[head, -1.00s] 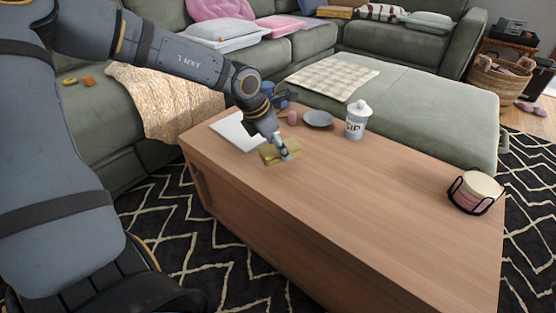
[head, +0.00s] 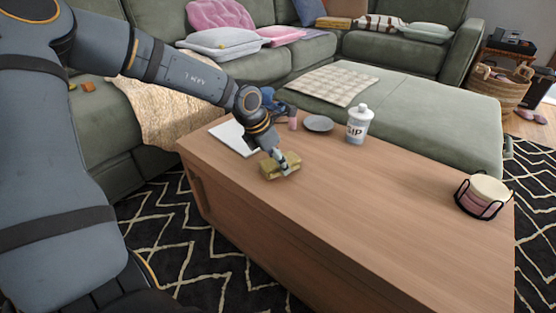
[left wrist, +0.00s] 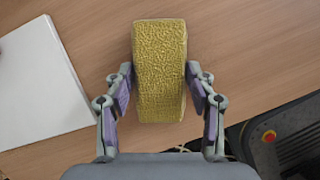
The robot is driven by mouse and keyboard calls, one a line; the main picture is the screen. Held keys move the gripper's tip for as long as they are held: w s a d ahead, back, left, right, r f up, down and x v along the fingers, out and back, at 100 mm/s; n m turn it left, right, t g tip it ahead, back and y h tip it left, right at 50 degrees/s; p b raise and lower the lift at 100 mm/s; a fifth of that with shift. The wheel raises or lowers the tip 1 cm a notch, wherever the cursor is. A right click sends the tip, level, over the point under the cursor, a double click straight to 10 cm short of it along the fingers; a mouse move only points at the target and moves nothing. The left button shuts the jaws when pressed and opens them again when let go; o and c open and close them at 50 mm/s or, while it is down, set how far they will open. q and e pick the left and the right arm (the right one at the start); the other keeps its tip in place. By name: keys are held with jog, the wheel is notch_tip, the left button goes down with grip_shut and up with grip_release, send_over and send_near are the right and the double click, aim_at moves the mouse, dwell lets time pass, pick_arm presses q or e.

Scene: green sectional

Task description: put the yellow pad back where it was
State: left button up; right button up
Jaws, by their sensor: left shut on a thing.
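The yellow pad (head: 281,166) is a textured block near the far left end of the wooden coffee table (head: 380,200). In the left wrist view the yellow pad (left wrist: 160,70) stands lengthwise between the fingers. My left gripper (head: 284,160) is shut on it, and its fingers in the left wrist view (left wrist: 160,88) press on both sides. The pad is close to the tabletop; I cannot tell whether it touches. My right gripper is not in view.
A white flat thing (head: 232,138) lies left of the pad, also at left in the wrist view (left wrist: 38,85). A coaster holder (head: 484,195) stands at right. The table's middle is clear.

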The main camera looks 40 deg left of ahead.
pick_arm(q)
jog(key=o, duration=1.1)
